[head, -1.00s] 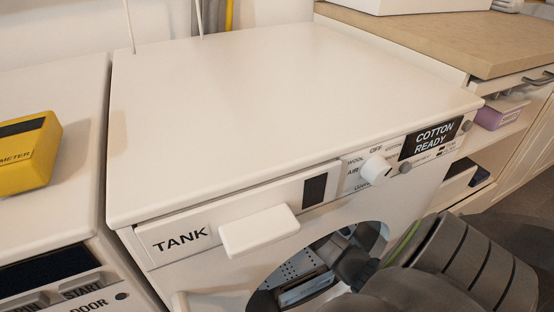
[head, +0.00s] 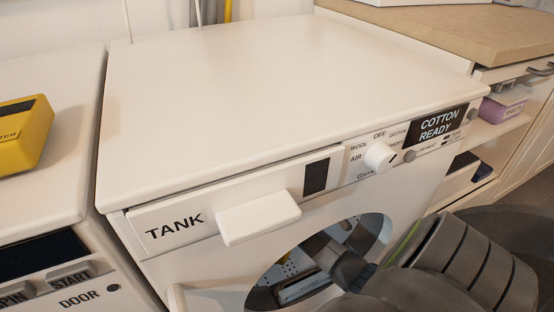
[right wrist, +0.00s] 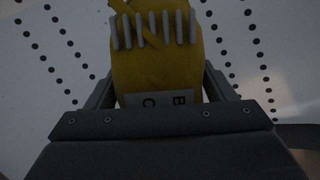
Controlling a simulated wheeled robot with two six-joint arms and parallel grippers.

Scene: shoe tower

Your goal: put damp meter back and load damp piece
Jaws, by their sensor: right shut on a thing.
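The yellow meter box (head: 22,140), with dark top strip and partly cut-off lettering, lies on the left machine's top at the left edge of the head view. My right gripper (head: 345,268) reaches into the round door opening of the dryer (head: 375,232). In the right wrist view my right gripper (right wrist: 160,88) is shut on a yellow piece (right wrist: 155,62) with a row of grey bars and a pale lettered label. Perforated drum wall (right wrist: 55,50) shows behind it. Whether the piece touches the drum is unclear. My left gripper is out of view.
The dryer has a TANK drawer handle (head: 258,217), a knob (head: 380,157) and a display (head: 437,125) reading COTTON READY. Its top (head: 280,100) is clear. The left machine's START button (head: 70,275) shows. A wooden counter (head: 450,35) with shelves stands at right.

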